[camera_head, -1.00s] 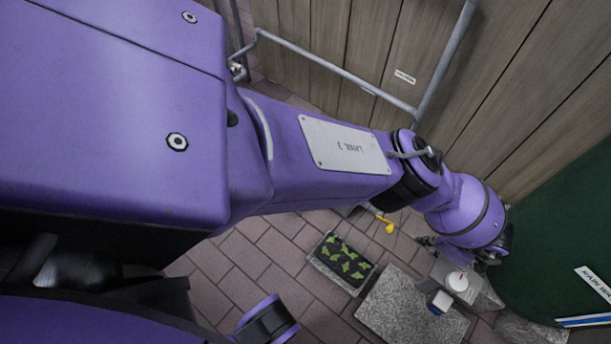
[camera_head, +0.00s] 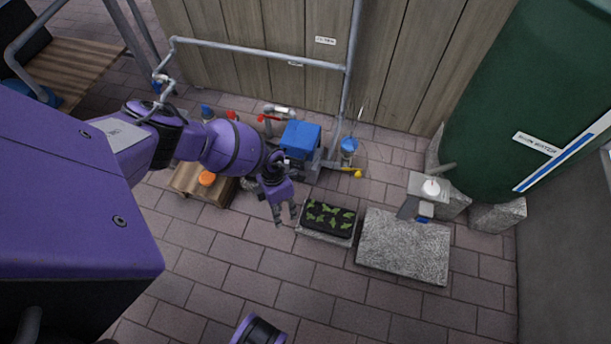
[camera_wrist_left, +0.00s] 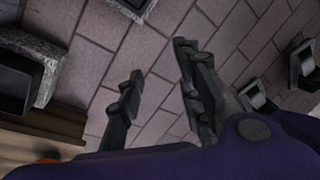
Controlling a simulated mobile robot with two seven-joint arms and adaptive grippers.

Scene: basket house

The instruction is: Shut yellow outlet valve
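A small yellow valve handle (camera_head: 354,173) shows in the head view, low beside the pump unit with the blue box (camera_head: 300,139) and in front of the wooden wall. My left gripper (camera_head: 286,220) is to the left of the yellow handle and nearer to me, above the paving, apart from it. Its two fingers are spread with nothing between them, as the left wrist view (camera_wrist_left: 158,85) also shows. The yellow handle cannot be made out in the wrist view. My right gripper cannot be made out; only a purple arm part shows at the bottom edge.
A planter tray with green leaves (camera_head: 327,219) and a stone slab (camera_head: 403,246) lie right of my left gripper. A low wooden stand with an orange lid (camera_head: 207,178) is left. A dark green tank (camera_head: 520,110) stands at right. Front paving is clear.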

